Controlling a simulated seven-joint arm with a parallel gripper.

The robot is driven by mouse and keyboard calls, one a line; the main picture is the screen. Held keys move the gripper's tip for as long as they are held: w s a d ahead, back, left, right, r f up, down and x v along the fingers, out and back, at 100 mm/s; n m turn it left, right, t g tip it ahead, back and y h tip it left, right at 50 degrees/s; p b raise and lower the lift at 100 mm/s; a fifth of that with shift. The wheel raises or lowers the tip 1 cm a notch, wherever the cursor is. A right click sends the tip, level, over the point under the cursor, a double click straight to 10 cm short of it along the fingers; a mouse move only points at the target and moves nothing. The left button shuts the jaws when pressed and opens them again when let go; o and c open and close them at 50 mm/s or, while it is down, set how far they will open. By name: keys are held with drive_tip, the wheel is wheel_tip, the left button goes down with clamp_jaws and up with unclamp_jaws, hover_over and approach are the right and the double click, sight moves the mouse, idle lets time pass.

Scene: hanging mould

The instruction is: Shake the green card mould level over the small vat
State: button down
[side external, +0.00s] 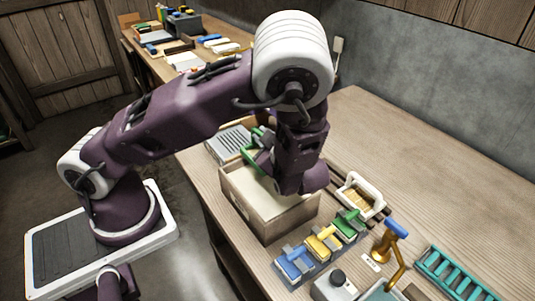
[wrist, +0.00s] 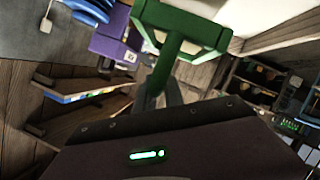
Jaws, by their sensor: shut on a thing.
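The green card mould (side external: 250,157) shows in part at the left of my wrist in the side view, above the back of a box-shaped vat (side external: 246,221). The vat holds a pale, cream surface. In the wrist view the mould's green frame (wrist: 186,22) and its handle rise from my gripper (wrist: 157,98), which is shut on the handle. The frame looks slanted in that view. My wrist hides much of the mould in the side view, so I cannot tell whether it is level.
A grey slatted tray (side external: 230,143) lies behind the vat. A white-framed mould (side external: 360,194) rests on dark rails at right. Blue (side external: 295,264), yellow (side external: 322,243) and green (side external: 349,223) clamp-like pieces line the front. A teal rack (side external: 456,273) lies at far right. The back-right tabletop is clear.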

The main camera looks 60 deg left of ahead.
drive_tip(key=d, duration=0.3)
drive_tip(key=shift+d, duration=0.15)
drive_tip(key=shift+a, duration=0.95)
drive_tip(key=shift+r, duration=2)
